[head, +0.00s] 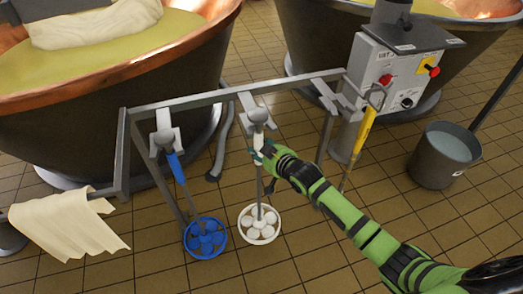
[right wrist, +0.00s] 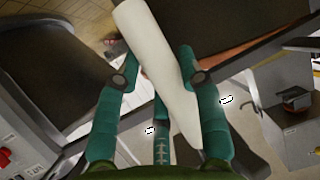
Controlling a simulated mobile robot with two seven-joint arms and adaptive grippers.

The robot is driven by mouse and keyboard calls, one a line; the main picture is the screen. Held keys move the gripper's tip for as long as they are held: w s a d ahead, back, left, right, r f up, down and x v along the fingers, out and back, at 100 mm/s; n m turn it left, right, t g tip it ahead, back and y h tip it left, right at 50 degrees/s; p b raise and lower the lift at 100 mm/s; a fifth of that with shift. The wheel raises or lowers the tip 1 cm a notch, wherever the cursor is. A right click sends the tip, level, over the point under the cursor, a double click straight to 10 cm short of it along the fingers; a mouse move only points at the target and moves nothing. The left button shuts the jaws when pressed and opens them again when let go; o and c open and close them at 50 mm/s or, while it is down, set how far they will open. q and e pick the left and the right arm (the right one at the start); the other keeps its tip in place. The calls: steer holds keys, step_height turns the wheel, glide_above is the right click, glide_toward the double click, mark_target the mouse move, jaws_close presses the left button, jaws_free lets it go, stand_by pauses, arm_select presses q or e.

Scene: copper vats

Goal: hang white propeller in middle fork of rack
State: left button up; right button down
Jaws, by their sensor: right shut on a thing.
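The white propeller (head: 260,222) hangs nearly upright, its round white head low over the floor. Its top end is at the middle fork (head: 248,101) of the grey rack (head: 190,94); I cannot tell whether the fork bears it. My right gripper (head: 262,152) is shut on its white handle just below the fork. In the right wrist view the green fingers of this gripper (right wrist: 157,60) lie on both sides of the white handle (right wrist: 148,45). My left gripper is not in view.
A blue propeller (head: 205,237) hangs in the left fork (head: 164,135). The right fork (head: 326,92) looks empty. A yellow-handled tool (head: 364,130) hangs by the control box (head: 395,75). A bucket (head: 446,155) stands right. A cloth (head: 70,222) hangs left. Copper vats (head: 110,120) stand behind.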

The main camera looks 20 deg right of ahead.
steer(key=shift+w+r, duration=0.2)
steer(key=shift+w, duration=0.65)
steer(key=shift+f+b, duration=0.15)
steer(key=shift+b, duration=0.25)
steer(key=shift+f, duration=0.25)
steer(key=shift+a+f, duration=0.1)
steer(key=shift+w+f+b, duration=0.1)
steer(key=shift+f+b, duration=0.25)
steer(key=shift+b, duration=0.05)
steer(key=shift+f, duration=0.1)
stand_by(1.1)
